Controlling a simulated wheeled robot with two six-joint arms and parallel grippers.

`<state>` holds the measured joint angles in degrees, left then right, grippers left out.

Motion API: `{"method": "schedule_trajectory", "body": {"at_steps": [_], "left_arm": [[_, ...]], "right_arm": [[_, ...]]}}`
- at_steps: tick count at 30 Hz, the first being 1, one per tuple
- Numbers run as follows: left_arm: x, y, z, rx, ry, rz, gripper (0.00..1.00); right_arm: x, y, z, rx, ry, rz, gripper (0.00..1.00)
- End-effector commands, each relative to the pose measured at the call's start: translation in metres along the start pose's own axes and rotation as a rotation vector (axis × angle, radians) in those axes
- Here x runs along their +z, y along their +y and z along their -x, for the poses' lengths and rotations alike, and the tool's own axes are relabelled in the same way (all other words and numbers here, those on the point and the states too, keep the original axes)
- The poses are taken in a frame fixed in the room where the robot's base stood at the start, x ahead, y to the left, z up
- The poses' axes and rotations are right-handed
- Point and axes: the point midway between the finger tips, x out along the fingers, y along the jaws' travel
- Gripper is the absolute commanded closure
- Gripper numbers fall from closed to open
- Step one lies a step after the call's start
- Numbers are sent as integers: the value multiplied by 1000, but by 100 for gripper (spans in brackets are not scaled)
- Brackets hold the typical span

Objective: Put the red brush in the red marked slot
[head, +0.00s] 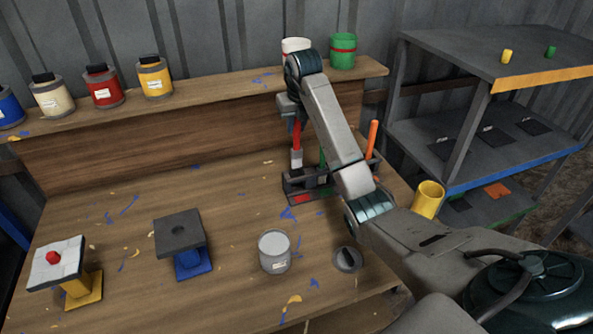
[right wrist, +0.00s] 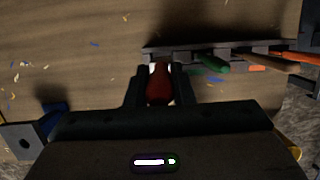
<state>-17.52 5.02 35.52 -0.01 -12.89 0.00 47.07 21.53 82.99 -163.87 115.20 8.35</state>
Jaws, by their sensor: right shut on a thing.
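The red brush (head: 297,139) hangs upright with its pale lower part down, at the left end of the dark brush holder (head: 325,189). A red mark (head: 303,198) is on the holder's front at that end. I cannot tell whether the brush's lower tip is inside the slot or just above it. My right gripper (head: 294,122) is shut on the top of the red handle. In the right wrist view, the red handle (right wrist: 160,84) sits between the two dark fingers, beside the holder's edge (right wrist: 160,53). My left gripper is not in view.
A green brush (head: 322,159) and an orange brush (head: 372,137) stand in the holder. A grey can (head: 274,251) and a dark round knob (head: 347,259) are in front. Paint cans, such as the green can (head: 343,52), line the shelf behind.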

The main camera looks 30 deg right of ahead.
Motion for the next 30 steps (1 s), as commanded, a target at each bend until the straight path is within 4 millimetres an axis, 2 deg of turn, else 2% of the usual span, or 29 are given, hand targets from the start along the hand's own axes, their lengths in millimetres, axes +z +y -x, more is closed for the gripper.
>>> {"method": "schedule_trajectory", "body": {"at_steps": [1, 3, 7, 9, 19, 29, 30], "left_arm": [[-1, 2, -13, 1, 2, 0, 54], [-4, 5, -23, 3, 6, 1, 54], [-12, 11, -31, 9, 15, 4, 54], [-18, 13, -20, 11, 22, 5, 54], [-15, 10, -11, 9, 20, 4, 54], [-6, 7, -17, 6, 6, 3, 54], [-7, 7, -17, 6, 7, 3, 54]], "right_arm": [[-4, 0, -13, 0, 0, 0, 100], [-7, 0, -23, 0, 0, -1, 100], [-14, 0, -47, 0, 2, -1, 100], [-14, 0, -48, 1, 2, -1, 100], [-25, 0, -85, 1, 2, -1, 100], [-26, 0, -91, 1, -1, -1, 100], [-26, 0, -91, 1, -1, -2, 77]]}}
